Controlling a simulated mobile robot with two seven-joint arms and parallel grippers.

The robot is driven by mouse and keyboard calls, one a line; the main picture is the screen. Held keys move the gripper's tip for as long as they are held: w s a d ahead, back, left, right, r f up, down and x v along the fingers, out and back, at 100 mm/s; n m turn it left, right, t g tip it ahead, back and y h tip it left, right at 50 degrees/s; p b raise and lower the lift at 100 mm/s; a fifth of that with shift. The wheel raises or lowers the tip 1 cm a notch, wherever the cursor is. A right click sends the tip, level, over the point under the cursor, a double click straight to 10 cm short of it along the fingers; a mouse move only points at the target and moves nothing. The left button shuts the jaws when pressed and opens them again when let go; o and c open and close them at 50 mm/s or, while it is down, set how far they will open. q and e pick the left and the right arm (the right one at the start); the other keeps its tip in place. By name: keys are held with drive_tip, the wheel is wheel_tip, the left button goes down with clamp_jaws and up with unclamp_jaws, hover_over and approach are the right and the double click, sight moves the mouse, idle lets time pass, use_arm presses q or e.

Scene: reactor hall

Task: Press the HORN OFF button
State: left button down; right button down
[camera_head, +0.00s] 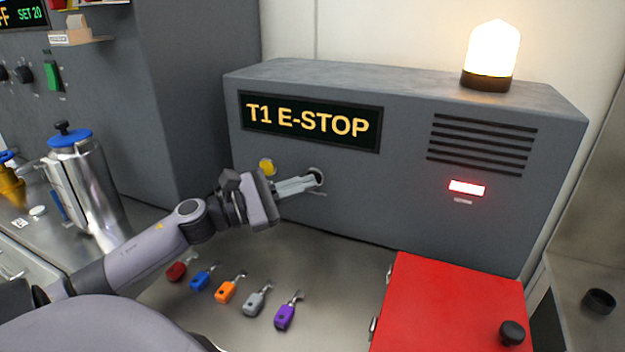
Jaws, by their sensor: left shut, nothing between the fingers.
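A grey cabinet (400,205) carries the sign T1 E-STOP (310,121). A yellow round button (267,166) sits on its front, left of a dark round fitting (318,174) with a pale rim. I cannot read HORN OFF on any label, so I cannot tell which is that button. My left gripper (313,182) is shut and empty. Its fingertips are at the dark round fitting and partly cover it; I cannot tell whether they touch it. The yellow button is just above the gripper's fingers, near its palm. My right gripper is not in view.
A lit beacon (492,55) stands on the cabinet. A red panel with a black knob (512,333) is at the lower right. Several coloured key-like tags, including a purple one (286,316), lie on the counter below my arm. A metal flask (85,190) stands left.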

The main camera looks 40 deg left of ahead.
use_arm(q)
drive_tip(key=shift+s, duration=0.1)
idle(0.5)
drive_tip(key=shift+s+d, duration=0.2)
drive_tip(key=shift+s, duration=0.35)
drive_tip(key=shift+s+d+p, duration=0.15)
drive_tip(key=shift+s+d, duration=0.1)
drive_tip(key=shift+s, duration=0.55)
drive_tip(key=shift+s+d+p, duration=0.15)
drive_tip(key=shift+s+d, duration=0.1)
drive_tip(key=shift+s, duration=0.55)
drive_tip(key=shift+s+d+p, duration=0.15)
drive_tip(key=shift+s+d, duration=0.1)
drive_tip(key=shift+s, duration=0.55)
